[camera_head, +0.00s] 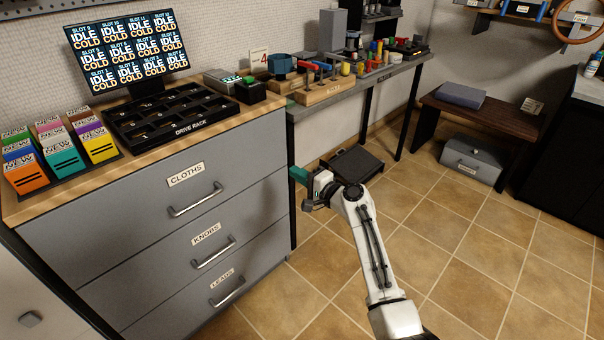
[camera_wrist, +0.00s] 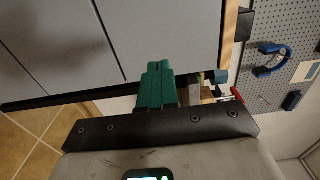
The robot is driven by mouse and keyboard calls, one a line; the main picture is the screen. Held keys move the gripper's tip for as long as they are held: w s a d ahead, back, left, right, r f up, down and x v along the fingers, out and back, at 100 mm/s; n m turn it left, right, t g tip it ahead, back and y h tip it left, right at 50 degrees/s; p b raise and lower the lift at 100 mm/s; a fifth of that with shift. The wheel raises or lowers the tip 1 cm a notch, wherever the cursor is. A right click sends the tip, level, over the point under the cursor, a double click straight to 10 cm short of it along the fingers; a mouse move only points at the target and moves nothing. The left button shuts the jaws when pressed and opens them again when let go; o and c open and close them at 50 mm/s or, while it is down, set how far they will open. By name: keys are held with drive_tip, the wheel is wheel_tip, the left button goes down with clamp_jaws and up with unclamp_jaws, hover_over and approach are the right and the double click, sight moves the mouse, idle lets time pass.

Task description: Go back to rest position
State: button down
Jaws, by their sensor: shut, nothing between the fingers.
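My gripper (camera_head: 299,176) is at the end of my white arm, in front of the right end of the drawer cabinet (camera_head: 150,225) in the head view. Its green fingers are together with nothing between them. In the wrist view the green fingers (camera_wrist: 155,86) show side by side against the grey drawer fronts (camera_wrist: 150,35), and the picture is turned on its side. I cannot tell whether the fingertips touch the cabinet.
On the cabinet stand a monitor (camera_head: 128,48), a drive rack (camera_head: 170,118) and coloured packs (camera_head: 62,160). A narrow bench (camera_head: 355,86) with tools runs behind. A dark open box (camera_head: 352,165) lies beyond my gripper. Tiled floor (camera_head: 480,250) at right is clear.

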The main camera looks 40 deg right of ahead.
drive_tip(key=shift+s, duration=0.6)
